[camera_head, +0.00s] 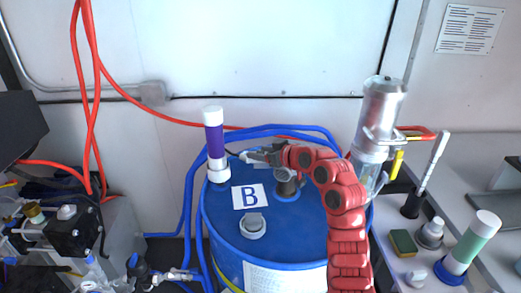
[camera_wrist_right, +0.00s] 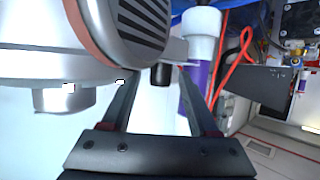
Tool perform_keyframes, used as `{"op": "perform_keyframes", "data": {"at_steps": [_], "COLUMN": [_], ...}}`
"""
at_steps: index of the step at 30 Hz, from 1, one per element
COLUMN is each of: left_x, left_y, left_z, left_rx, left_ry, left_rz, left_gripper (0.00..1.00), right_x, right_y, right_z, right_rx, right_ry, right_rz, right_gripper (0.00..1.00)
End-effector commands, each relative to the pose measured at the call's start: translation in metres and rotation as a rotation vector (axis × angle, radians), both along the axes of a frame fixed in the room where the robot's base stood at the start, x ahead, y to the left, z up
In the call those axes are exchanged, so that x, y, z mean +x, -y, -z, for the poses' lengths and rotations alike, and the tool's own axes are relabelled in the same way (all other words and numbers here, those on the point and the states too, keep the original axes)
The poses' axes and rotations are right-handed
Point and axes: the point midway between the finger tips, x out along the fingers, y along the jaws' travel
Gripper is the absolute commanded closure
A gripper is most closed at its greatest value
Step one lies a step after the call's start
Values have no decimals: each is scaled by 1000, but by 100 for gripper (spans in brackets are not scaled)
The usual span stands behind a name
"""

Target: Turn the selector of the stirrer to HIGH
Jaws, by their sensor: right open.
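The stirrer (camera_head: 287,185) stands on the lid of the blue drum (camera_head: 225,225), partly hidden under my right arm. In the right wrist view a large silver body with a dark vented part (camera_wrist_right: 150,22), apparently the stirrer's housing, fills the upper left. A short black knob-like piece (camera_wrist_right: 161,75), possibly the selector, shows between the fingertips. My right gripper (camera_head: 246,156) points left over the drum lid. Its two fingers, also in the wrist view (camera_wrist_right: 157,82), are apart, one on each side of the black piece. I cannot tell whether they touch it. Selector markings are unreadable. My left gripper is not visible.
A purple and white tube (camera_head: 214,142) stands on the drum, just left of the right gripper. A clear and silver cylinder (camera_head: 380,115) stands behind right. Blue pipes (camera_head: 190,195) surround the drum.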

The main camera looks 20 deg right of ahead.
Motion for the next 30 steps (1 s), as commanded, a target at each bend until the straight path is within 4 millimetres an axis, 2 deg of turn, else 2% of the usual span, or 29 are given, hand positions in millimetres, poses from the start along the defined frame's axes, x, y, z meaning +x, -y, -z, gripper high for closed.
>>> {"op": "perform_keyframes", "data": {"at_steps": [10, 20, 30], "left_x": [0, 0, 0], "left_y": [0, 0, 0], "left_z": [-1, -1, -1], "left_rx": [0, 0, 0], "left_ry": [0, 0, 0], "left_rz": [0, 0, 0], "left_gripper": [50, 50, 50], "right_x": [3, 3, 3], "right_y": [-1, -1, -1], "right_z": [1, 1, 1], "right_rx": [-1, 0, -1], "right_ry": [3, 2, 3], "right_rz": [0, 1, 13], "right_gripper": [41, 100, 100]}}
